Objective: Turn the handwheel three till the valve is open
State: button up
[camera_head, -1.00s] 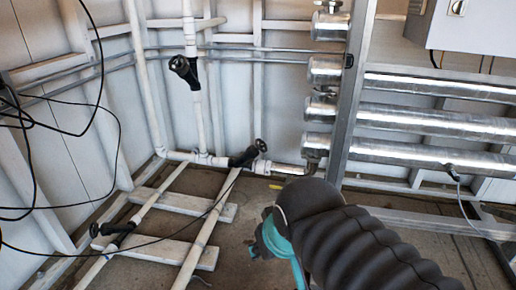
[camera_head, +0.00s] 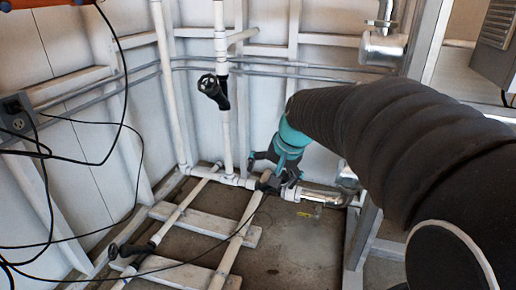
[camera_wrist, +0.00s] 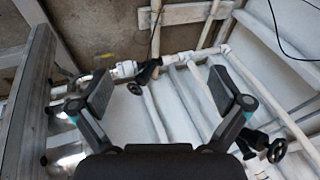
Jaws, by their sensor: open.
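Several black-handled valves sit on white pipes, and I cannot tell which handwheel is number three. One valve (camera_head: 266,184) is on the low pipe at the back, partly hidden by my gripper (camera_head: 274,170). In the wrist view this valve (camera_wrist: 145,75) lies between and beyond the finger pads. My gripper (camera_wrist: 161,90) is open and empty, with its fingers spread wide; I see no contact. Another handwheel (camera_head: 210,85) is on the upright pipe; it also shows at the lower right of the wrist view (camera_wrist: 276,151). A third valve (camera_head: 130,250) is low at the left.
White boards (camera_head: 205,220) lie under the floor pipes. Black cables (camera_head: 125,110) hang at the left. A metal frame post (camera_head: 362,235) stands to the right of the low valve. Bare floor (camera_head: 290,250) is open in front of it.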

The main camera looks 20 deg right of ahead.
jog(key=w+d+f+m+y+p, duration=0.1)
jog(key=w+d+f+m+p, duration=0.15)
jog(key=w+d, duration=0.45)
jog(key=w+d+f+m+y+p, duration=0.1)
jog(key=w+d+f+m+p, duration=0.2)
jog(key=w, duration=0.7)
jog(key=w+d+f+m+t+p, duration=0.1)
jog(key=w+d+f+m+p, duration=0.1)
jog(key=w+d+f+m, duration=0.65)
jog(key=w+f+n, duration=0.1)
jog(key=f, duration=0.2)
jog(key=w+f+n, duration=0.1)
jog(key=f, duration=0.2)
jog(key=w+f, duration=0.1)
jog(key=f, duration=0.2)
jog(key=shift+w+a+f+n+y, duration=0.1)
jog(key=shift+w+f+n+y, duration=0.1)
jog(key=shift+f+n+y, duration=0.15)
jog(key=c, duration=1.1)
jog(key=shift+a, duration=0.15)
jog(key=shift+b, duration=0.35)
jog(key=shift+c, duration=0.2)
